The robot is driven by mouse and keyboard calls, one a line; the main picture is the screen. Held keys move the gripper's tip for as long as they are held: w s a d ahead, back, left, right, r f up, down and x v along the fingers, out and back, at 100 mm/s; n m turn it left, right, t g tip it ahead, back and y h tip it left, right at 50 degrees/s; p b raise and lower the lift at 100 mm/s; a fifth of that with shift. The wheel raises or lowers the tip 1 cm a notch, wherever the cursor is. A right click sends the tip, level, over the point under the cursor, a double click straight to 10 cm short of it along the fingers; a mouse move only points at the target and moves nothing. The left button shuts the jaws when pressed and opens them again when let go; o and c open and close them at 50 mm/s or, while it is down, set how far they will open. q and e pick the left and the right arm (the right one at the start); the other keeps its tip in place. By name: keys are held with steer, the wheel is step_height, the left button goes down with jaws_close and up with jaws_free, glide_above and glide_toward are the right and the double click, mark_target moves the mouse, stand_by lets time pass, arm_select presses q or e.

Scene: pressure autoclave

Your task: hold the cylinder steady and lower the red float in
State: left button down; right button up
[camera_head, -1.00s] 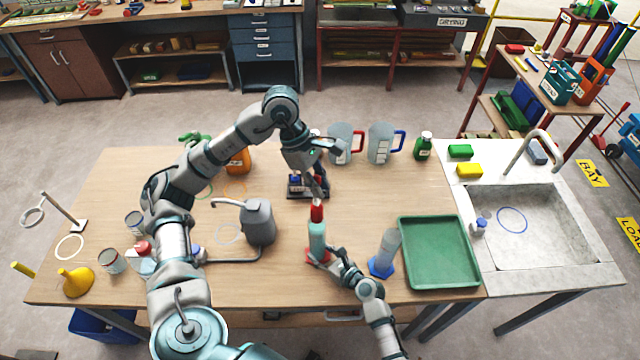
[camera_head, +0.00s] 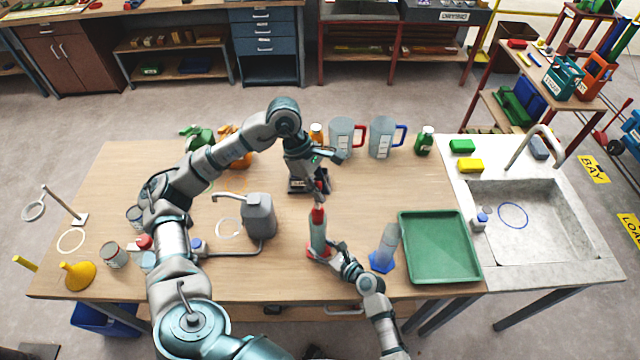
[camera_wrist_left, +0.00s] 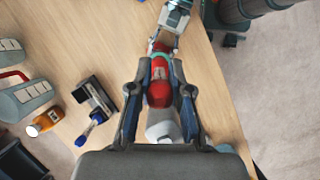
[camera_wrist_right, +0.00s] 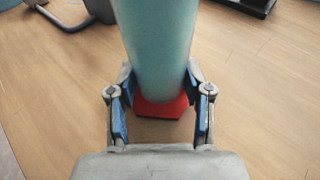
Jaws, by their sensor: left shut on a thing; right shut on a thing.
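The cylinder (camera_head: 318,240) is a tall teal tube on a red base, standing upright on the bench. My right gripper (camera_head: 332,255) is shut around its lower part; the tube also shows between the fingers in the right wrist view (camera_wrist_right: 157,50), just above the red base (camera_wrist_right: 161,108). The red float (camera_head: 318,215) is upright at the cylinder's mouth. My left gripper (camera_head: 319,196) is above it, shut on its upper part; the float also shows between the fingers in the left wrist view (camera_wrist_left: 158,88). How far the float is inside the tube is unclear.
A second cylinder with a blue base (camera_head: 383,260) stands close right of my right gripper, beside a green tray (camera_head: 440,278). A grey can (camera_head: 259,216) with a spout stands to the left. Two jugs (camera_head: 341,138) stand behind. A sink (camera_head: 530,245) is at the right.

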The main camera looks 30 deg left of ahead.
mark_target(319, 209)
arm_select(q)
steer(key=shift+f, duration=4.6)
arm_select(e)
steer(key=shift+s+f, duration=0.1)
steer(key=shift+f, duration=0.1)
arm_select(q)
steer(key=c, duration=1)
jaws_free()
steer(key=shift+r, duration=0.1)
steer(key=v, duration=1.2)
